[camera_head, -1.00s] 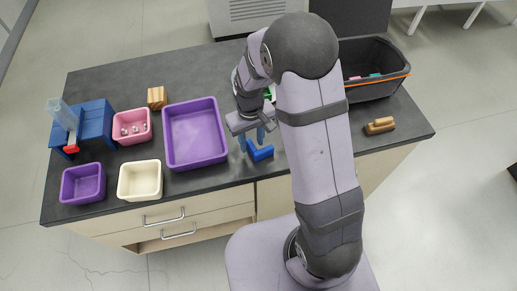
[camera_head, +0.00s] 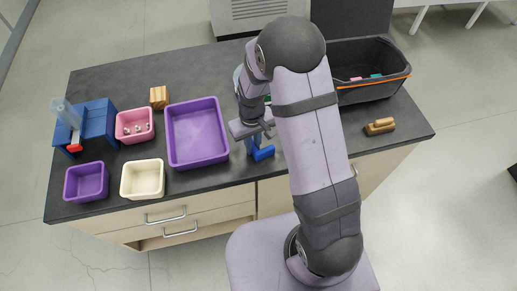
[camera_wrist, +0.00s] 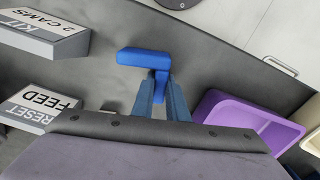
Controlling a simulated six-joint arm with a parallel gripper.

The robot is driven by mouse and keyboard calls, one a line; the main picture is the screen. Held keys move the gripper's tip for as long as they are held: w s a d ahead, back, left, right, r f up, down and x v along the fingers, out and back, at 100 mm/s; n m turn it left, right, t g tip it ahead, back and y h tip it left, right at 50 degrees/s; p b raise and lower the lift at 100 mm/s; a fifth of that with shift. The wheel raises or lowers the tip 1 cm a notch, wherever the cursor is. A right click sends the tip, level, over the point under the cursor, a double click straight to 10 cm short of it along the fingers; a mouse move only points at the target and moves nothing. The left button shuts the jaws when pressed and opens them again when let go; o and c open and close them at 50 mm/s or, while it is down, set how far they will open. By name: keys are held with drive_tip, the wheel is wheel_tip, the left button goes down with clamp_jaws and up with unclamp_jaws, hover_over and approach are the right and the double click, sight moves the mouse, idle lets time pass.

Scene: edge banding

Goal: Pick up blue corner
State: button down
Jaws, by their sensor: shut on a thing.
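The blue corner (camera_head: 264,153) is an L-shaped blue piece near the front edge of the dark table, right of the large purple tray. My gripper (camera_head: 252,145) is over it, pointing down, with its blue fingers shut on one arm of the corner. In the wrist view the blue corner (camera_wrist: 144,58) shows at the fingertips, with its longer arm sticking out to the left. The fingers of my gripper (camera_wrist: 161,92) close around its other arm. I cannot tell whether the corner touches the table.
A large purple tray (camera_head: 224,159) stands just left of my gripper. Further left are a pink bin (camera_head: 147,136), a cream bin (camera_head: 161,181), a small purple bin (camera_head: 104,183) and a blue stand (camera_head: 97,127). A black crate (camera_head: 350,97) and a wooden piece (camera_head: 380,126) are at right.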

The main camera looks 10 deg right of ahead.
drive_tip(key=shift+r, duration=0.1)
wheel_tip(320, 180, up, 10)
drive_tip(key=shift+f+b, duration=0.1)
drive_tip(key=shift+b, duration=1)
